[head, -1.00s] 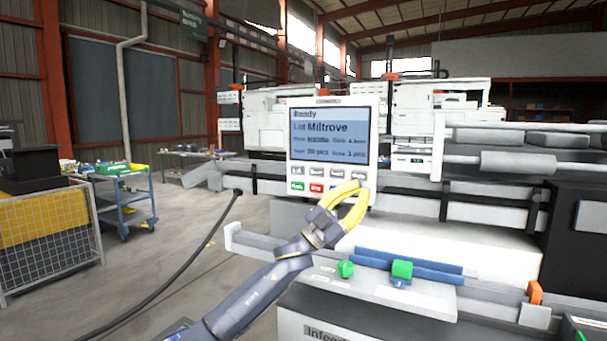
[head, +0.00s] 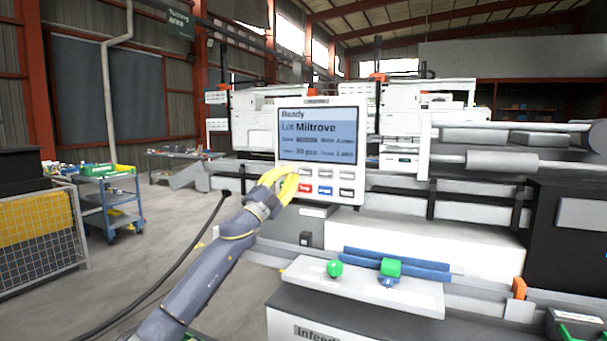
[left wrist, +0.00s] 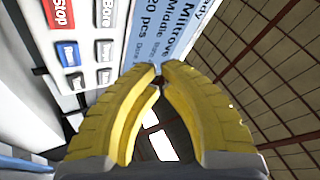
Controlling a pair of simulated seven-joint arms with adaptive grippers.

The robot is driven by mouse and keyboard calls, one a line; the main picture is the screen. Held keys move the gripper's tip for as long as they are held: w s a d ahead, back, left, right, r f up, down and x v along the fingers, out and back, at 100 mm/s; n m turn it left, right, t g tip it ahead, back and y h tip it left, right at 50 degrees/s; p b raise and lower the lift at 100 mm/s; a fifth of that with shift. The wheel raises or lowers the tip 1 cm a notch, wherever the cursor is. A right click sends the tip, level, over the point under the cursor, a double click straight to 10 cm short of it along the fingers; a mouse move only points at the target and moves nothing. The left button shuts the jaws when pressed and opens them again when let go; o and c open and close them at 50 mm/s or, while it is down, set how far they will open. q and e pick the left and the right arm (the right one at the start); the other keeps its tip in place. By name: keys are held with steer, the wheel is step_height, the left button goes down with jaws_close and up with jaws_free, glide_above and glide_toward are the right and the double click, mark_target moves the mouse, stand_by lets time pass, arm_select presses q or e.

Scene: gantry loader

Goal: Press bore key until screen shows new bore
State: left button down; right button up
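The control panel (head: 353,184) stands upright on the machine, with a blue screen (head: 320,148) above two rows of keys. The upper keys are grey; the lower row shows a red Stop key (head: 304,188), a blue key (head: 325,190) and a dark key (head: 346,192). Contact cannot be told. In the left wrist view the fingertips (left wrist: 159,68) overlap the screen. My right gripper is out of view.
Below the panel, a pale shelf (head: 350,287) bears a green knob (head: 335,269) and a green block (head: 390,267) by a blue rail. A black cable (head: 188,250) runs at left. A blue cart (head: 110,203) and a mesh bin (head: 40,240) stand farther left.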

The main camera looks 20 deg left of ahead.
arm_select(q)
steer(key=shift+w+d+f, duration=0.1)
steer(key=shift+d+f, duration=0.05)
steer(key=shift+f, duration=0.05)
stand_by(0.3)
glide_toward(310, 162)
steer(key=shift+w+d+r, duration=0.3)
steer(key=shift+w+r, duration=0.1)
steer(key=shift+r, duration=0.2)
steer(key=shift+w+d+r, duration=0.3)
steer(key=shift+w+r, duration=0.1)
steer(key=shift+r, duration=0.15)
steer(key=shift+w+d+r, duration=0.3)
steer(key=shift+w+r, duration=0.1)
steer(key=shift+r, duration=0.2)
steer(key=shift+w+d, duration=0.15)
steer(key=shift+w, duration=0.3)
steer(key=c, duration=2.1)
jaws_free()
steer(key=shift+w+d, duration=0.1)
steer(key=shift+w, duration=0.75)
jaws_close()
steer(key=shift+s, duration=0.8)
